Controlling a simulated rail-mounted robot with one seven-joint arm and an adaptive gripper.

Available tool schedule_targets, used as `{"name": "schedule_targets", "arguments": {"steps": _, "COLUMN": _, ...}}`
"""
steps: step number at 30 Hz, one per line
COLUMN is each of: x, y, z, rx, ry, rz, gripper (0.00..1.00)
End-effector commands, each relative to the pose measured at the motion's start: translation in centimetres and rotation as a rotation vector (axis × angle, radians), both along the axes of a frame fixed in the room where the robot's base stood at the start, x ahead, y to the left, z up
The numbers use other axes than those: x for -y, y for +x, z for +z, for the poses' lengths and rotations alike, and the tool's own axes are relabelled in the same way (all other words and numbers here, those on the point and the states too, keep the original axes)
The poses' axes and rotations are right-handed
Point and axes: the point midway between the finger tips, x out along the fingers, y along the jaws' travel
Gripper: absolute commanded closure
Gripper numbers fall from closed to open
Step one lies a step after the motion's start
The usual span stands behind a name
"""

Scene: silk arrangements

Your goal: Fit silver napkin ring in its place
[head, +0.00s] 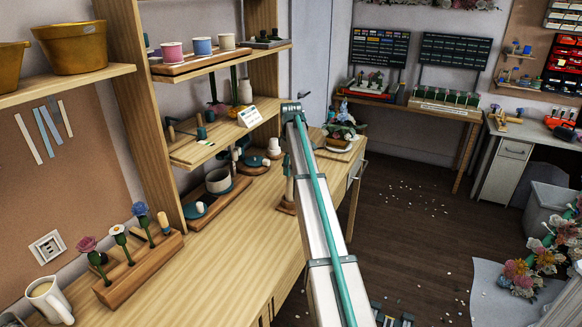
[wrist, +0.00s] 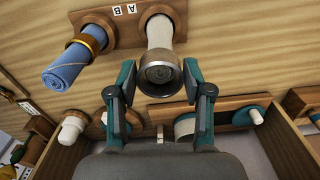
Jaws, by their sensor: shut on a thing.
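In the wrist view, my gripper (wrist: 160,78) has its teal fingers on either side of the silver napkin ring (wrist: 157,84) and is shut on it. The ring is at the near end of a white rolled napkin (wrist: 164,32), in line with it. I cannot tell how far the ring is around the roll. The roll sticks out from a wooden holder (wrist: 112,32) marked A and B. Beside it, a blue rolled napkin (wrist: 72,62) wears a bronze-coloured ring (wrist: 90,43). In the head view my gripper and the ring are not visible.
In the wrist view, wooden pieces with white pegs (wrist: 72,127) sit below my fingers. In the head view, a shelf unit (head: 130,95) stands on the wooden bench (head: 215,255), with a flower stand (head: 140,270) and mug (head: 48,300) at left. The front bench top is mostly clear.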

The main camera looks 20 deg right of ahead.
Motion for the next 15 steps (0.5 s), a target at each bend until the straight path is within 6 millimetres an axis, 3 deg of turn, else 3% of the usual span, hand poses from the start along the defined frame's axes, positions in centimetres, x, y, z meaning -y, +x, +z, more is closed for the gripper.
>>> {"name": "schedule_targets", "arguments": {"steps": 15, "x": 0.0, "y": 0.0, "z": -1.2, "rx": 0.000, "ry": 0.000, "rz": 0.000, "gripper": 1.00}}
